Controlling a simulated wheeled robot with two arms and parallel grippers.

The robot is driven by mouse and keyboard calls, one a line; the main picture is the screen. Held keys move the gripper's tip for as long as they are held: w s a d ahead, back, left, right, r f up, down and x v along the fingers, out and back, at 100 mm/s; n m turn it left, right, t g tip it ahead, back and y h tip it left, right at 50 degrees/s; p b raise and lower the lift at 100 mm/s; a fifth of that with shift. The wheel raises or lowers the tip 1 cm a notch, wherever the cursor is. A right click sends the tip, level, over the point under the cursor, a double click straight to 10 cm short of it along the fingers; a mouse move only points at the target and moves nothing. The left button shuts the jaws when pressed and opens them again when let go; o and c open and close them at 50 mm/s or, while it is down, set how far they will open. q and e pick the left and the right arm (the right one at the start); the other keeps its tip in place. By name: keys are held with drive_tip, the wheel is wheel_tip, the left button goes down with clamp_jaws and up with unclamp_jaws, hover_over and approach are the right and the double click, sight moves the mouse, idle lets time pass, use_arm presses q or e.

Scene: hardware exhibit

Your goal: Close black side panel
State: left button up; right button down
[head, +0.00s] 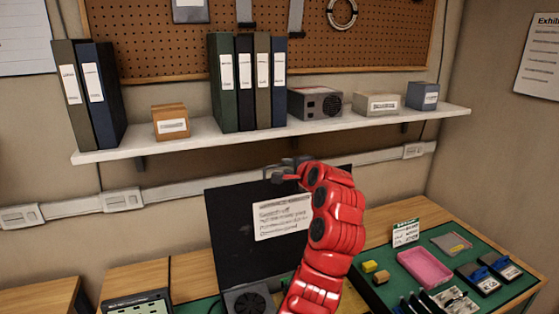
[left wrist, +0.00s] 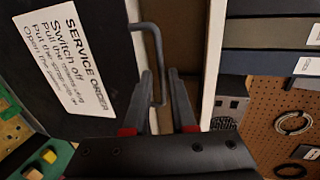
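The black side panel (head: 233,225) stands raised behind the computer case (head: 236,296), whose fan shows at the bottom. A white service order label is on its face; the panel also shows in the left wrist view (left wrist: 95,25). A thin grey handle (left wrist: 157,60) juts from its edge. My left gripper (head: 283,172) is at the panel's top edge, its red arm covering the panel's right part. In the left wrist view, the fingers (left wrist: 162,100) are apart, with the handle's bar between them; contact is unclear. My right gripper is not in view.
A white shelf (head: 180,144) with binders (head: 223,85) and small boxes is on the wall just above the panel. A green mat (head: 380,262) with a pink tray (head: 425,269) and several small parts lies at right. A dark tablet-like device (head: 138,304) is at lower left.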

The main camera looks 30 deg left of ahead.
sight(283, 165)
use_arm(q)
drive_tip(key=p+x, duration=0.1)
drive_tip(key=x, duration=0.6)
drive_tip(key=shift+p, duration=0.4)
clamp_jaws()
idle(0.9)
